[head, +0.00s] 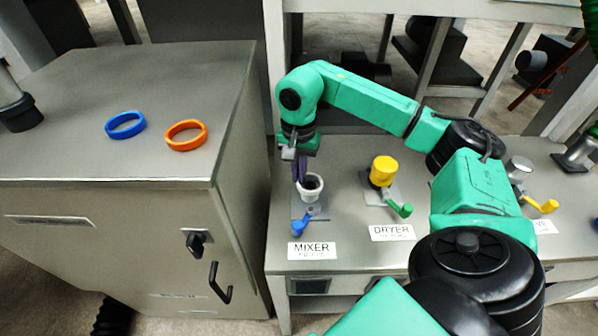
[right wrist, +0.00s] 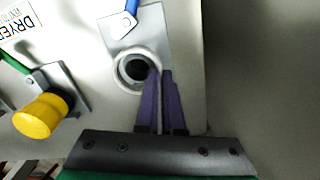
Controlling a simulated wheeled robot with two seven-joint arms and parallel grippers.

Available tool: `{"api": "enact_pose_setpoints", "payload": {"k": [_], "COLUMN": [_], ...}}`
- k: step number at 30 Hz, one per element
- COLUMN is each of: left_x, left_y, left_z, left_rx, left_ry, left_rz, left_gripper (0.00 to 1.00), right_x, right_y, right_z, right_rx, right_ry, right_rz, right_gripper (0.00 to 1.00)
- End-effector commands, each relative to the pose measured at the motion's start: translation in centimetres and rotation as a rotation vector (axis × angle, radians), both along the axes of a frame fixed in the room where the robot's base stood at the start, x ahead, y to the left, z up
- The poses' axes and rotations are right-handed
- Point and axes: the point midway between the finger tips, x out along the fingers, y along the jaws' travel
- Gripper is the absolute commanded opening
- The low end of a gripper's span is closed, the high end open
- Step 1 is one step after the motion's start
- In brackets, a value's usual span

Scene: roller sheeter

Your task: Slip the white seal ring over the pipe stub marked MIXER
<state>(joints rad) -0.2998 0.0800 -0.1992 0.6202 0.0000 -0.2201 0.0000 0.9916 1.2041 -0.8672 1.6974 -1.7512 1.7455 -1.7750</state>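The white seal ring (head: 311,187) is at the top of the pipe stub marked MIXER, with the dark bore showing inside it. In the right wrist view the white ring (right wrist: 123,72) circles the dark opening; how far down it sits I cannot tell. My right gripper (head: 299,172) comes down at the ring's left rim. In the wrist view its purple fingers (right wrist: 161,76) are close together at the ring's edge, one overlapping the opening and one outside, pinching the rim. The MIXER label (head: 312,250) is on the bench front. My left gripper is not in view.
A blue ring (head: 125,125) and an orange ring (head: 186,135) lie on the cabinet (head: 70,85) at left. The DRYER stub has a yellow cap (head: 383,170) and green lever (head: 400,209). A blue lever (head: 301,226) stands before the MIXER stub. My right forearm covers the bench's right part.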

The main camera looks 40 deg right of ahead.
Motion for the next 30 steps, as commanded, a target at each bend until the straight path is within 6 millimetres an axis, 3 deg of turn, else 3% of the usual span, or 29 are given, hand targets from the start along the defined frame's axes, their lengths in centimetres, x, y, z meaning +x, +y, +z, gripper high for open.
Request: {"api": "enact_pose_setpoints", "payload": {"k": [14,15,17,30], "left_x": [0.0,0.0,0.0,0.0], "left_y": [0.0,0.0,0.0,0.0], "left_z": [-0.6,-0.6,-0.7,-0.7], "left_rx": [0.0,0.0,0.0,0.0], "left_ry": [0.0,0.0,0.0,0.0], "left_rz": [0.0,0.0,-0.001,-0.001], "left_gripper": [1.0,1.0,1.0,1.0], "right_x": [-0.4,-0.4,-0.4,-0.5], "right_y": [0.1,0.1,0.1,0.0], "right_z": [-1.4,-1.4,-1.4,-1.4], "right_rx": [-0.002,-0.002,-0.002,-0.003], "right_ry": [0.018,0.018,0.018,0.022], "right_rz": [0.004,0.004,0.004,0.003], "right_gripper": [0.0,0.16,0.39,0.4]}}
